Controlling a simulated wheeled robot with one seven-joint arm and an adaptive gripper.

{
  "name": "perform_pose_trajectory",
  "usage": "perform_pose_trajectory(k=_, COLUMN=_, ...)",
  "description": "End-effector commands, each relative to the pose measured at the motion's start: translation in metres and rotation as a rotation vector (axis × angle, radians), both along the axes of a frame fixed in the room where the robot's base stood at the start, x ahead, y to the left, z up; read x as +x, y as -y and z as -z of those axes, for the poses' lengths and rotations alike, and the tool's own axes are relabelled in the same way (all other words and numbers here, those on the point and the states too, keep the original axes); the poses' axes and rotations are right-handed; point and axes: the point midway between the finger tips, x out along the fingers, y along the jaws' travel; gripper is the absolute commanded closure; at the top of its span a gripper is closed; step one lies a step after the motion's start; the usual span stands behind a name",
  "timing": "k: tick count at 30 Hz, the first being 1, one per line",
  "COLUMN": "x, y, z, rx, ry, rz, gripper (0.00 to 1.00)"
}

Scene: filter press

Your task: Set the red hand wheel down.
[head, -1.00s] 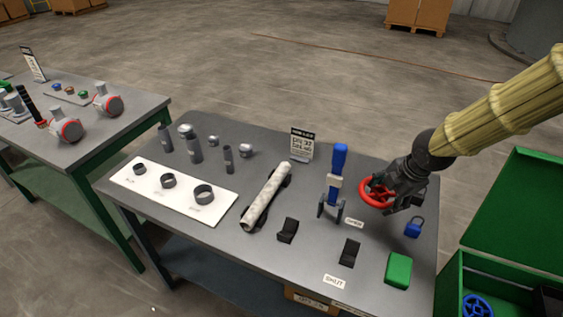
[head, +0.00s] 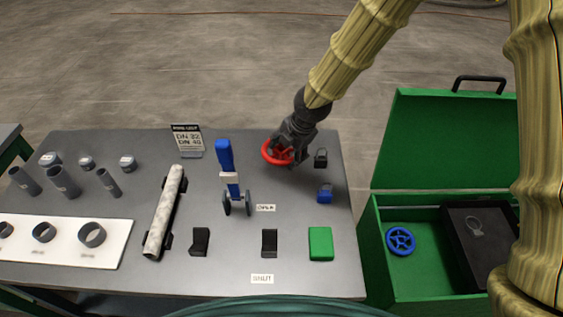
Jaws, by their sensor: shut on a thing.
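The red hand wheel (head: 270,152) is in the jaws of my gripper (head: 287,152), over the back right part of the grey table (head: 330,270). My gripper is shut on the wheel and points down and to the left. The gripper covers the wheel's right part. I cannot tell whether the wheel touches the table top or hangs just above it.
A black padlock (head: 321,158) and a blue padlock (head: 324,194) stand right of the wheel. A blue-handled valve (head: 228,175) stands to its left, a green block (head: 320,243) in front. An open green box (head: 375,250) at right holds a blue hand wheel (head: 401,241).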

Motion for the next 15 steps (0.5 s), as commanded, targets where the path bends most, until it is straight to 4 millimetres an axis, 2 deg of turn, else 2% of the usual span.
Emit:
perform_pose_trajectory(k=3, x=0.000, y=0.000, z=0.012, rx=-0.001, ry=0.000, rz=-0.001, gripper=0.68)
perform_pose_trajectory(k=11, x=0.000, y=0.000, z=0.028, rx=-0.001, ry=0.000, rz=-0.002, gripper=0.68)
perform_pose_trajectory(k=15, x=0.000, y=0.000, z=0.045, rx=-0.001, ry=0.000, rz=-0.002, gripper=0.68)
